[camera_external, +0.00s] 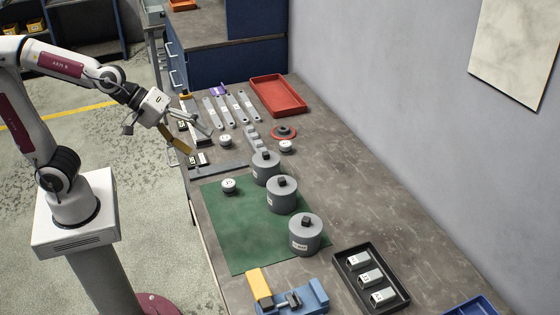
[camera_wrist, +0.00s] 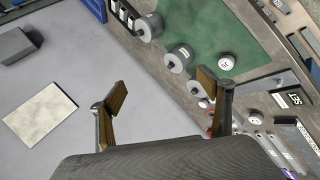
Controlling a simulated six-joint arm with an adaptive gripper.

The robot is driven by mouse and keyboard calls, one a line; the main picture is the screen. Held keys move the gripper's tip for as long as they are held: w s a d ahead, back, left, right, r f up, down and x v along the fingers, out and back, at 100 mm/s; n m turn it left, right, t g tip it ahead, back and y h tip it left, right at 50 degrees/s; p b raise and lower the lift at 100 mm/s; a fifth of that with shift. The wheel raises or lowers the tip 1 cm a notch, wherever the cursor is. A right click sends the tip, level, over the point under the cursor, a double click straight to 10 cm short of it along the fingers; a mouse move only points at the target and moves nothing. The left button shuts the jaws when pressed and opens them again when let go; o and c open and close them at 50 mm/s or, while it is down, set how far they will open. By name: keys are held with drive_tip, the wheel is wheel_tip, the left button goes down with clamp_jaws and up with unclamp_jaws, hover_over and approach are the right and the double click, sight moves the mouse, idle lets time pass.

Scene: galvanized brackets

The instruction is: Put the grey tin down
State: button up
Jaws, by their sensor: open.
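Three grey round tins with dark knobs on top stand upright in a slanting row on the workbench: a far one (camera_external: 266,172), a middle one (camera_external: 281,199) and a near one (camera_external: 304,240). The middle and near tins are on the green mat (camera_external: 245,240); the far one is at its back edge. The frames do not show which is the task's tin. My gripper (camera_external: 198,142) is open and empty, above the bench's left edge, left of the tins and apart from them. In the wrist view its two fingers stand wide apart, and one partly covers a tin (camera_wrist: 196,88).
A red tray (camera_external: 278,95) lies at the back, with several flat grey bars (camera_external: 229,109) beside it. A black tray (camera_external: 372,280) with white-labelled blocks and a blue-yellow vise (camera_external: 290,297) are at the front. Small round pieces (camera_external: 229,185) lie around. The mat's left part is mostly clear.

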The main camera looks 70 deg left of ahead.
drive_tip(key=s+a+f+m+g+y, duration=0.1)
drive_tip(key=s+a+f+m+y, duration=0.1)
drive_tip(key=s+a+m, duration=0.2)
drive_tip(key=s+a+f+m+g+y, duration=0.2)
drive_tip(key=s+a+m, duration=0.3)
drive_tip(key=s+a, duration=0.6)
drive_tip(key=s, duration=0.3)
drive_tip(key=shift+s+a+f+m, duration=0.3)
drive_tip(key=shift+s+f, duration=0.05)
drive_tip(key=shift+f, duration=0.05)
